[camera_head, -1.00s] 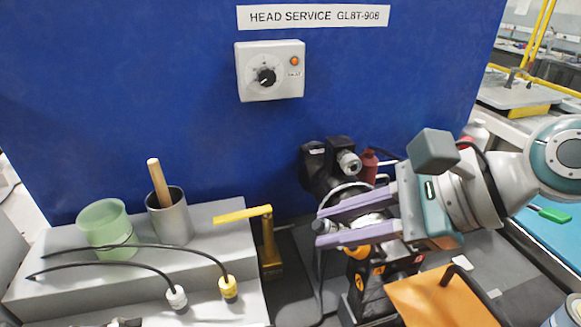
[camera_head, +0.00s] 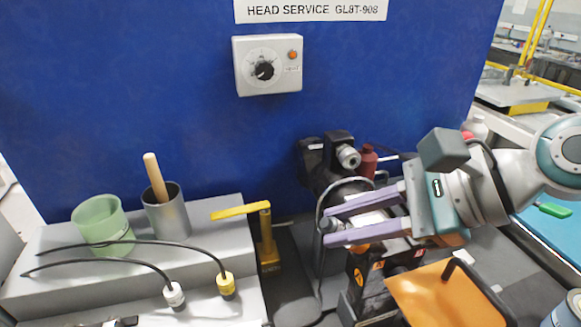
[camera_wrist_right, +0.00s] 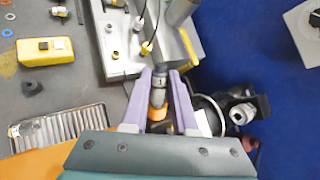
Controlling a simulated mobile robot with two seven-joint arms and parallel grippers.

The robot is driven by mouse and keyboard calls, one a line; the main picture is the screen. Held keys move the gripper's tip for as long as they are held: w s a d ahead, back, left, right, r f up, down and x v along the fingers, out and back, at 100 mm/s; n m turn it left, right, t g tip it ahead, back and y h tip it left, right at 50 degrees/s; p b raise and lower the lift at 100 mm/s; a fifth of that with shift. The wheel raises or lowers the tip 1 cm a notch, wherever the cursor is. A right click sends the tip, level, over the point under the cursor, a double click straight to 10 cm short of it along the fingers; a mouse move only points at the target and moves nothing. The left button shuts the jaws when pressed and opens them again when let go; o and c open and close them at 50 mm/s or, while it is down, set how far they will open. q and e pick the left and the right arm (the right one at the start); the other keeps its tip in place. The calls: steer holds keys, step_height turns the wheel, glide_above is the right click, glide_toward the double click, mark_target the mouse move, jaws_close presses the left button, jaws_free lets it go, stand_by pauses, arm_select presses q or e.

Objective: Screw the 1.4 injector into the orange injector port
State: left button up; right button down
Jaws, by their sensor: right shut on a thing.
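My right gripper (camera_head: 325,229) is shut on a grey cylindrical injector (camera_wrist_right: 158,86) in front of the black machine head (camera_head: 312,160). The gripper also shows in the right wrist view (camera_wrist_right: 159,78). The injector lies along the gap between the purple fingers, and its label is too small to read. An orange ring, which looks like the orange injector port (camera_wrist_right: 159,116), shows close to the injector's near end, between the fingers. I cannot tell whether they touch or are threaded together. In the head view the fingers partly cover this area. My left gripper is not in view.
A grey stepped block (camera_head: 60,262) at left carries a green cup (camera_head: 101,222), a metal cup (camera_head: 168,214) and two cabled connectors. A yellow lever (camera_head: 243,211) stands left of my gripper. An orange tray (camera_head: 430,292) lies below it. A blue panel (camera_head: 200,110) closes the back.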

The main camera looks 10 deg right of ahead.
steer(key=shift+d+f, duration=0.15)
steer(key=shift+f, duration=0.05)
steer(key=c, duration=0.6)
jaws_free()
steer(key=shift+d, duration=0.15)
steer(key=shift+b+v, duration=0.3)
steer(key=shift+v, duration=4.6)
steer(key=shift+c, duration=0.3)
